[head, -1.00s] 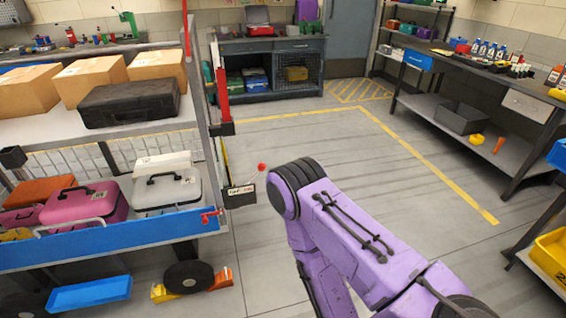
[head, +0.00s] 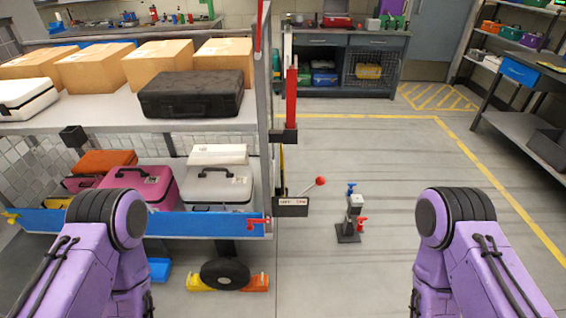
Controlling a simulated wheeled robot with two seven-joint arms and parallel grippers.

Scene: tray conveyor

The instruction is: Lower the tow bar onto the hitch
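An upright bar, red at the top with a black block below, stands at the right end of the loaded cart; it appears to be the tow bar (head: 291,98). A small dark post with a blue top and a red side lever stands on the floor to the right; it appears to be the hitch (head: 352,214). The bar stands apart from the post. My two purple arms show at the lower left and lower right, bent at black-ringed joints. Neither gripper shows, so what they hold cannot be seen.
The cart (head: 165,224) carries cardboard boxes, a black case (head: 192,96) and several lower cases. A red-ball lever (head: 320,181) sticks out beside a labelled black box (head: 291,207). An orange-yellow chock (head: 256,283) sits by the wheel. Floor around the post is clear.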

